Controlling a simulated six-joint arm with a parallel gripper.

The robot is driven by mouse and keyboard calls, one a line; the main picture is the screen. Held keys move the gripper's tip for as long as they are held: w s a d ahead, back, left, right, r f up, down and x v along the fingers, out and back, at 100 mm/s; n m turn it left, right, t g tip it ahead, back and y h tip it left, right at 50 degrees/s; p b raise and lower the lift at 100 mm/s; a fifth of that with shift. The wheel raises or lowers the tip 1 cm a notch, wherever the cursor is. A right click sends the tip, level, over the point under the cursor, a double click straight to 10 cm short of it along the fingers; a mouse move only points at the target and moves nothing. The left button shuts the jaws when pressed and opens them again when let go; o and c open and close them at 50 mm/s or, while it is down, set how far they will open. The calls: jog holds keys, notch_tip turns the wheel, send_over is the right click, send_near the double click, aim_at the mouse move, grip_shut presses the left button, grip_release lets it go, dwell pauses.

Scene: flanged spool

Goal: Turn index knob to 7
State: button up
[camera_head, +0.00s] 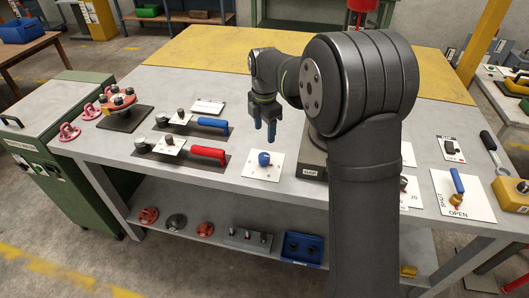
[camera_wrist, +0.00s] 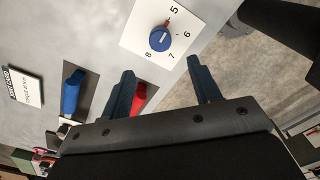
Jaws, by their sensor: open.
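The blue index knob (camera_head: 264,158) stands on a white square plate (camera_head: 253,171) at the front middle of the bench. In the wrist view the knob (camera_wrist: 158,41) has a red pointer mark, turned toward the printed 5. The numbers 6, 7 and 8 also show on the plate (camera_wrist: 188,18). My gripper (camera_head: 265,128) is above and behind the knob, fingers down, open and empty. In the wrist view its two fingers (camera_wrist: 160,70) are apart, with the knob ahead between their lines, and neither finger appears to touch it.
A red-handled tool (camera_head: 208,152) and a blue-handled one (camera_head: 212,124) lie left of the plate. A red flanged piece (camera_head: 118,102) stands farther left. A blue lever valve (camera_head: 457,184) on an OPEN/SHUT plate is at right.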

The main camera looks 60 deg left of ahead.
aim_at(265, 155)
notch_tip(265, 155, down, 10)
jog(key=shift+f, duration=0.15)
dwell(0.3)
jog(key=c, duration=1)
